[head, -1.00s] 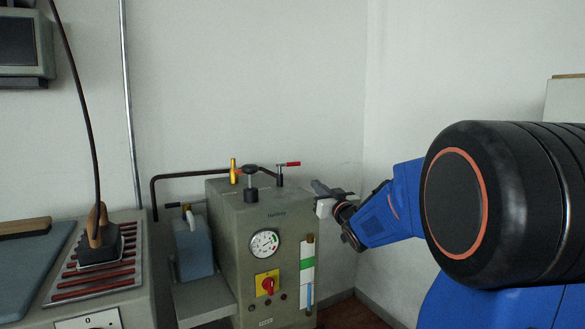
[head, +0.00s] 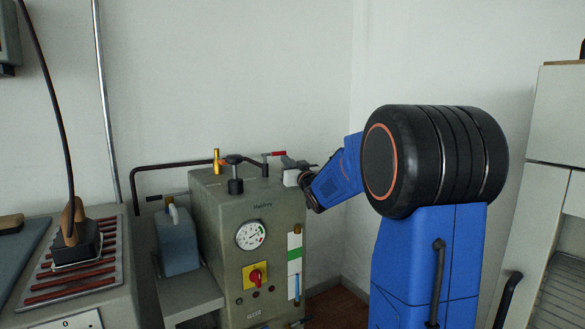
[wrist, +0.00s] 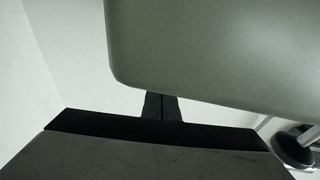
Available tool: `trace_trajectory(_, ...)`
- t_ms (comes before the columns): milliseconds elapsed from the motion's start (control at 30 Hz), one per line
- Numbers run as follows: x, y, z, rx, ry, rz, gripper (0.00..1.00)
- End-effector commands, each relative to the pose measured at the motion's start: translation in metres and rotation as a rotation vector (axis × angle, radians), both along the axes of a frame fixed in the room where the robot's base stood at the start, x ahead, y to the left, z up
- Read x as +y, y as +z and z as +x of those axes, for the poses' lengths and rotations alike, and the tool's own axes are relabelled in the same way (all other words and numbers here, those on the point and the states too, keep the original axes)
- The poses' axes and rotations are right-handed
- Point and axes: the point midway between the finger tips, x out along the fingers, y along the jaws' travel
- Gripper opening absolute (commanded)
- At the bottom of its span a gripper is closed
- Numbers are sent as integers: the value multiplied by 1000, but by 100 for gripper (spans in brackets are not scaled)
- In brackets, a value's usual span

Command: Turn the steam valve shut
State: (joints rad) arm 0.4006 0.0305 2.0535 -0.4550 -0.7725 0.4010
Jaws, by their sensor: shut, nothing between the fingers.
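The grey-green boiler (head: 215,225) stands in the middle of the head view. On its top is a small valve with a red lever handle (head: 273,154), lying roughly level. A black knob (head: 235,186) on a stem stands in front of it. I cannot tell for certain which is the steam valve. My gripper (head: 288,162) is at the boiler's top right edge, close to the tip of the red handle; contact cannot be told. In the wrist view the dark fingers (wrist: 161,106) are together and empty, beneath a large pale grey-green rounded surface (wrist: 220,50).
A brass fitting (head: 216,160) and a dark pipe (head: 165,165) are beside the valve. A gauge (head: 250,235) and red switch (head: 256,275) are on the boiler front. A blue-grey canister (head: 177,240) and an iron (head: 74,240) stand left. A pale cabinet (head: 550,130) is at right.

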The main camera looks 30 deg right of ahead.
Motion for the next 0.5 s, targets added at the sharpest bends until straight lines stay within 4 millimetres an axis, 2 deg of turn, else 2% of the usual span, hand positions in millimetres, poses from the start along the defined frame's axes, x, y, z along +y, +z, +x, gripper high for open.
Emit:
trace_trajectory(200,-2,4,22,-1,1,0,0)
trace_trajectory(500,-2,5,26,0,0,0,0)
